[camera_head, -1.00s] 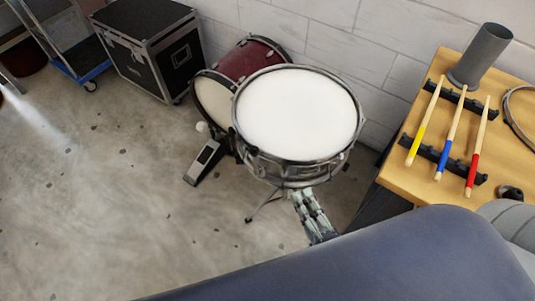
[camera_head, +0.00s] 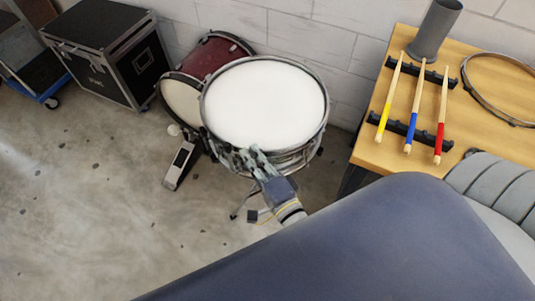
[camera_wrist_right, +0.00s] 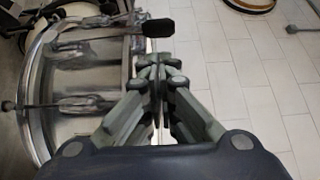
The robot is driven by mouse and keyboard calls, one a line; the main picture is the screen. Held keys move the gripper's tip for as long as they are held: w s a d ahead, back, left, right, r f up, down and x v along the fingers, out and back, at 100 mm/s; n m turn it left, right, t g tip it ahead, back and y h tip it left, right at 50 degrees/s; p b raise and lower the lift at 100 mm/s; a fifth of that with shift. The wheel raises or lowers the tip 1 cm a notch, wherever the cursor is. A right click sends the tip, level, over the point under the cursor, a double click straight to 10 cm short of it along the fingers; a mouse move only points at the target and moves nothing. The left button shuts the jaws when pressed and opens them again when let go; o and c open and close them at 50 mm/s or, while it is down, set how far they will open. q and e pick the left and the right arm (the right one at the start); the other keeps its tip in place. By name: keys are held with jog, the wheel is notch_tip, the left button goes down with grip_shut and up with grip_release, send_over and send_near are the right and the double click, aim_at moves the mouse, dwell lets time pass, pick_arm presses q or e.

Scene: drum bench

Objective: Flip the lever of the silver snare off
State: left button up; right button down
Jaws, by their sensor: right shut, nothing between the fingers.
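The silver snare (camera_head: 264,103) stands on a stand with its white head facing up. In the right wrist view its metal shell (camera_wrist_right: 85,75) with lugs and rods fills the left side. A black-tipped part that looks like the lever (camera_wrist_right: 158,28) sticks out from the shell, just beyond my fingertips. My right gripper (camera_head: 245,156) is at the near side of the snare, by its rim; in the wrist view its fingers (camera_wrist_right: 160,66) are shut and empty, beside the shell. I cannot tell whether they touch the lever. My left gripper is not in view.
A red bass drum (camera_head: 215,55) with a pedal (camera_head: 180,165) stands behind and left of the snare. A black case (camera_head: 105,50) is at the back left. A wooden table (camera_head: 390,160) with several sticks and a grey cup (camera_head: 435,30) is at the right.

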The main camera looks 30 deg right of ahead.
jog(key=shift+w+a, duration=0.55)
jog(key=shift+a, duration=0.15)
jog(key=shift+r, duration=0.1)
